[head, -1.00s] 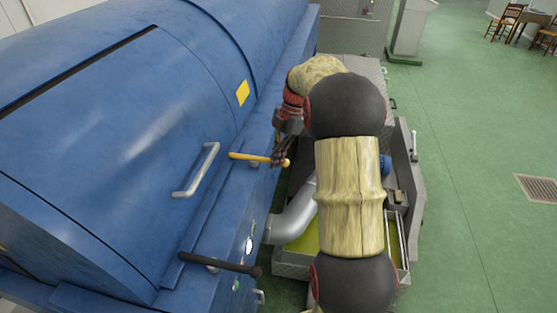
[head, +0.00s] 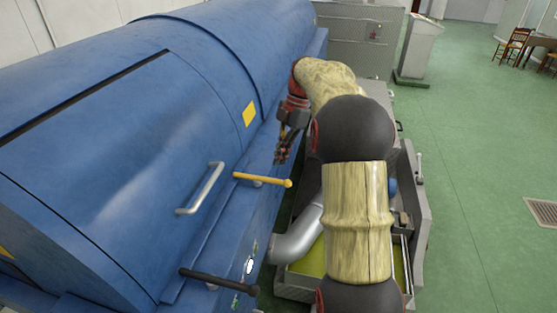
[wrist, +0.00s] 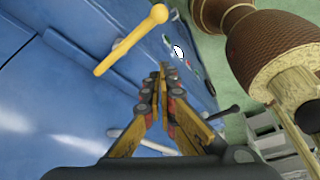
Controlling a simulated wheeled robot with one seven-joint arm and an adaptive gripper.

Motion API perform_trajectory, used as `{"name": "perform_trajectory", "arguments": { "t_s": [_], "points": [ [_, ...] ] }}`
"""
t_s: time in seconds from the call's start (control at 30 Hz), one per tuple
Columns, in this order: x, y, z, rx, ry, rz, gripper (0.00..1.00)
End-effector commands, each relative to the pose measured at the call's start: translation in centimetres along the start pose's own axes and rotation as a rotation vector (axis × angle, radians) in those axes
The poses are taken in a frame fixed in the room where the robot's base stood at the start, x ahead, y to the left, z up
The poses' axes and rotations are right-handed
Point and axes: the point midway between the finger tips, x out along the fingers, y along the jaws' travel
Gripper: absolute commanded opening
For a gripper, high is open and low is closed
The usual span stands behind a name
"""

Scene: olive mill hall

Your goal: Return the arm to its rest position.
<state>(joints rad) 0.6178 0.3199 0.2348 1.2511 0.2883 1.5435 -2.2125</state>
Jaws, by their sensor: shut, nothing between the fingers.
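My gripper (head: 283,155) is shut and empty, with its fingers pointing down beside the blue machine in the head view. In the wrist view my gripper (wrist: 160,85) shows its fingertips together with nothing between them. My arm bends over the trough to the right of the machine. A yellow lever (head: 262,180) sticks out from the machine just below the gripper in the head view. The lever also shows in the wrist view (wrist: 131,41), apart from the fingers.
The large blue machine (head: 110,130) fills the left side, with a metal handle (head: 201,188) and a black lever (head: 218,281). A silver pipe (head: 298,236) runs into the trough of green liquid (head: 310,262).

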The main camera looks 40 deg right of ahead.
Motion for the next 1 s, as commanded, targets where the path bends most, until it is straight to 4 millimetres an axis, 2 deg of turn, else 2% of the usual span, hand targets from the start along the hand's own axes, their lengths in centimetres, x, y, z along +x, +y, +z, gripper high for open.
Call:
{"name": "perform_trajectory", "arguments": {
  "t_s": [0.4, 0.53, 0.67, 0.77, 1.0],
  "points": [
    [0.1, 0.0, 0.0, 0.001, 0.000, 0.000, 0.00],
    [0.0, -0.3, -1.3, 0.038, -0.018, 0.007, 0.00],
    [0.3, -1.4, -4.9, 0.158, -0.065, 0.030, 0.00],
    [0.8, -3.1, -8.5, 0.292, -0.111, 0.068, 0.00],
    [3.0, -8.4, -15.6, 0.615, -0.176, 0.204, 0.00]
  ]
}}
